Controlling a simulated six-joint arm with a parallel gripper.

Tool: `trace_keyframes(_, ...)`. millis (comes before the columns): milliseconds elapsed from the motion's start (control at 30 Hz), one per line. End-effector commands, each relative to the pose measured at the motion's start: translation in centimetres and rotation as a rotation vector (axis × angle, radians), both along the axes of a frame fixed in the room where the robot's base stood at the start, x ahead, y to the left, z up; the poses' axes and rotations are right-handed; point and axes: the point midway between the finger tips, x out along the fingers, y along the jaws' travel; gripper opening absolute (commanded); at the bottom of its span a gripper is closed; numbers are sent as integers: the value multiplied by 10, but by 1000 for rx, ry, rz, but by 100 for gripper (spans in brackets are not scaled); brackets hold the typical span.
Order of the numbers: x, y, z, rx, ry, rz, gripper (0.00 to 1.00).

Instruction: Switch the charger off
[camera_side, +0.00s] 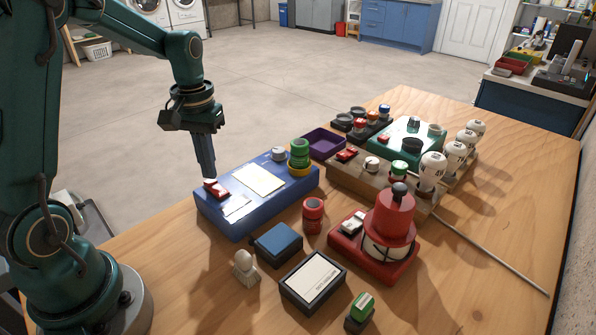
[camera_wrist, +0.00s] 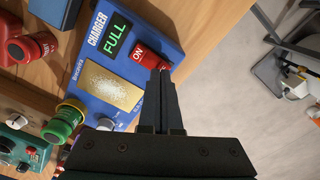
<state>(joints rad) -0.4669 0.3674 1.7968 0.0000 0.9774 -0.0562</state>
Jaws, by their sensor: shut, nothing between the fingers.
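The charger (camera_side: 283,183) is a blue box at the left edge of the wooden table. The wrist view shows its blue top (camera_wrist: 77,77) with the word CHARGER, a green display reading FULL (camera_wrist: 116,39) and a gold plate. Its red rocker switch (camera_side: 217,190) sits at the box's near left end. In the wrist view the switch (camera_wrist: 148,57) has the word ON beside it; part is hidden behind my fingers. My gripper (camera_side: 209,178) points down, shut and empty, with its tips at the switch. The fingertips (camera_wrist: 162,70) overlap it; I cannot tell whether they touch.
A grey knob (camera_side: 279,153) and a green-and-yellow cylinder (camera_side: 299,155) stand on the charger's far end. A red cylinder (camera_side: 313,215), a small blue box (camera_side: 277,244) and a red lamp-like device (camera_side: 390,220) are nearby. A purple tray (camera_side: 324,143) lies behind. Open floor is left of the table.

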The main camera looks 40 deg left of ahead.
Motion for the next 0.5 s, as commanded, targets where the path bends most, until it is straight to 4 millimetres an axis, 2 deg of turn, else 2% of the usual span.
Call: trace_keyframes(500, 0, 0, -8, 0, 1, 0, 0)
